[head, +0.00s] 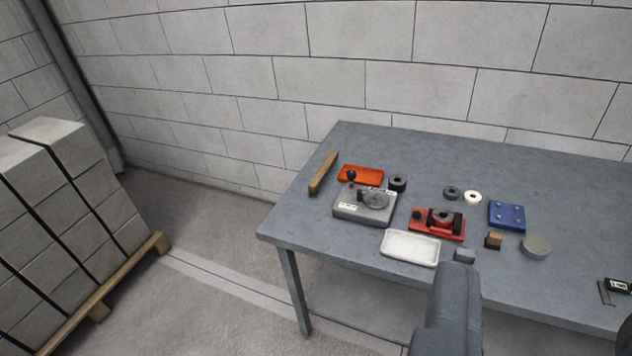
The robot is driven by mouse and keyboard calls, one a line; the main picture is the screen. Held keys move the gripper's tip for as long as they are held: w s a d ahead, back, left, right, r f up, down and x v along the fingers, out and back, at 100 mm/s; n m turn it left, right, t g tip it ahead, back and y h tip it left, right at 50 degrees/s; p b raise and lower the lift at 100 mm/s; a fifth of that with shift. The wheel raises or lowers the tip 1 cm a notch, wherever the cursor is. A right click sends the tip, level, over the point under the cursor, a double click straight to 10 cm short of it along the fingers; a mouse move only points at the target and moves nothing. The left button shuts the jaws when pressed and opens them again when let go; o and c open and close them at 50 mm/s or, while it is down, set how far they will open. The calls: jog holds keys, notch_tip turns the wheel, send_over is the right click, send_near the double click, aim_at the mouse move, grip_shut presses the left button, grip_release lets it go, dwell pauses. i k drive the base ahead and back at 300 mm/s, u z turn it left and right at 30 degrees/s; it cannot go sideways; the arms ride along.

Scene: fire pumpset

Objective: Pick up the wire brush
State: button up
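A long wooden-handled piece (323,173), which looks like the wire brush, lies near the left edge of the grey table. No bristles can be made out on it. It lies apart from the orange tray to its right. A dark grey part of my gripper (453,308) shows at the bottom, in front of the table's near edge. It is well to the right of and nearer than the brush. Its fingertips cannot be clearly made out, and nothing is seen held in it.
The grey table (300,225) holds an orange tray (361,175), a grey device (364,203), a red device (437,223), a white tray (410,248), a blue plate (507,215) and a round tin (535,246). Strapped blocks (70,215) stand on a pallet at left. The floor between is clear.

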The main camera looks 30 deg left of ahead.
aim_at(332, 159)
jog(key=u, duration=0.85)
jog(key=i, duration=2.4)
jog(key=z, duration=0.5)
